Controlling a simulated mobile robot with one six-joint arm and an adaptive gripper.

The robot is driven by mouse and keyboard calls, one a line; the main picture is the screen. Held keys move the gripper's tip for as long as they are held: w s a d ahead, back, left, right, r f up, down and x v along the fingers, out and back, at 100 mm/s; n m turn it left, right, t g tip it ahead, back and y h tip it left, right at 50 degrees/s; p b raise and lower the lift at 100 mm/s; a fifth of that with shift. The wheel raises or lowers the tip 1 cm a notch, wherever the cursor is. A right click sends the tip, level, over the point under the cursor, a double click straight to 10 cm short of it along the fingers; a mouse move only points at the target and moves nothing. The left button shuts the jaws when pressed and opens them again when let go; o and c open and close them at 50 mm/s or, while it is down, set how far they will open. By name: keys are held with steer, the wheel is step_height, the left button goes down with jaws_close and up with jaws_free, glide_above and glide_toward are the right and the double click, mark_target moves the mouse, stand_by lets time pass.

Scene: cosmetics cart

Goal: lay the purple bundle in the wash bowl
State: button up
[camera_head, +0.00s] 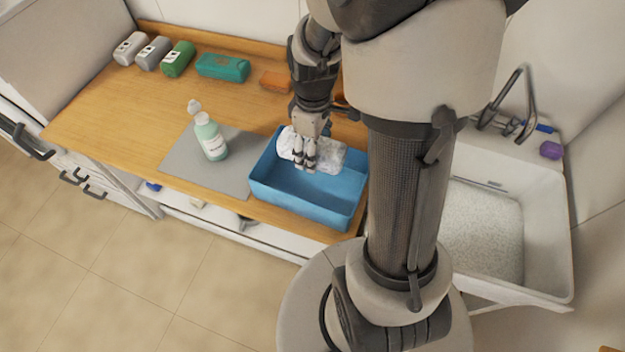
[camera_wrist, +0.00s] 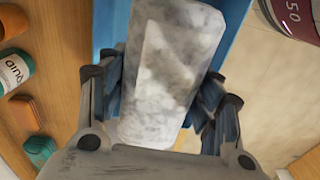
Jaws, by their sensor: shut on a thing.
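My gripper (camera_head: 305,160) is shut on a mottled white-and-grey bundle (camera_head: 328,159), not a purple one. The bundle also fills the middle of the wrist view (camera_wrist: 168,75), between my fingers (camera_wrist: 160,100). It is over the back part of a blue rectangular tub (camera_head: 300,206), the likeliest wash bowl, on the wooden counter. I cannot tell whether the bundle touches the tub's floor. The tub's front part is empty. A small purple item (camera_head: 550,150) lies on the sink's back right ledge, apart from my gripper.
A pale green pump bottle (camera_head: 211,138) stands on a grey mat (camera_head: 185,160) left of the tub. Several wrapped packs, including a teal one (camera_head: 222,67), and an orange block (camera_head: 276,81) line the counter's back. A white sink (camera_head: 558,250) with a tap is at right.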

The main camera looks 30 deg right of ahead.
mark_target(312, 185)
step_height(312, 185, down, 13)
steer(key=b, duration=0.3)
steer(key=shift+w+f, duration=0.1)
steer(key=shift+f, duration=0.05)
steer(key=shift+f+b, duration=0.1)
steer(key=shift+b, duration=0.2)
steer(key=o, duration=1)
steer(key=shift+c, duration=0.2)
step_height(312, 185, up, 12)
steer(key=p, duration=0.4)
steer(key=shift+a+r, duration=0.1)
steer(key=shift+r, duration=0.15)
steer(key=s+a+r+m+t, duration=0.2)
steer(key=s+a+r, duration=0.3)
steer(key=r, duration=0.4)
steer(key=s+a+r+m+t, duration=0.2)
steer(key=s+a+r+m, duration=0.3)
steer(key=s+r, duration=0.3)
steer(key=shift+s+a+r+t, duration=0.3)
steer(key=shift+r, duration=0.5)
